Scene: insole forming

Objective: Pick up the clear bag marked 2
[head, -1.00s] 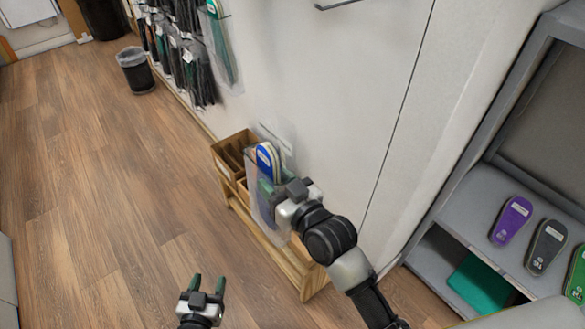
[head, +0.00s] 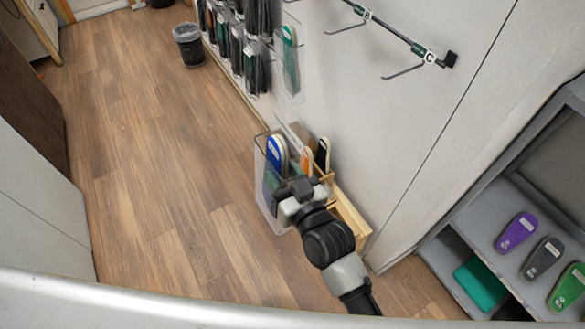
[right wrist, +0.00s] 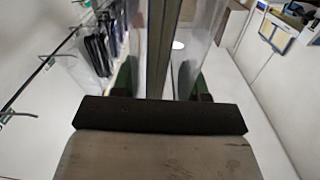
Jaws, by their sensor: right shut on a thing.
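My right gripper (head: 287,187) is shut on a clear bag (head: 262,200) with a blue and white insole (head: 277,155) inside. The bag hangs upright in front of a low wooden rack by the wall. No number on it can be read. In the right wrist view the green fingers of the gripper (right wrist: 160,82) stand on both sides of the clear bag (right wrist: 205,40), which is seen nearly edge-on. My left gripper is not in view.
The wooden rack (head: 350,214) holds other insoles. Above it are wall hooks (head: 402,72) without bags and, further left, several hanging bags (head: 230,50). A grey shelf (head: 480,215) with purple, grey and green insoles stands at right. A bin (head: 188,47) stands far back; the wooden floor (head: 165,190) is clear.

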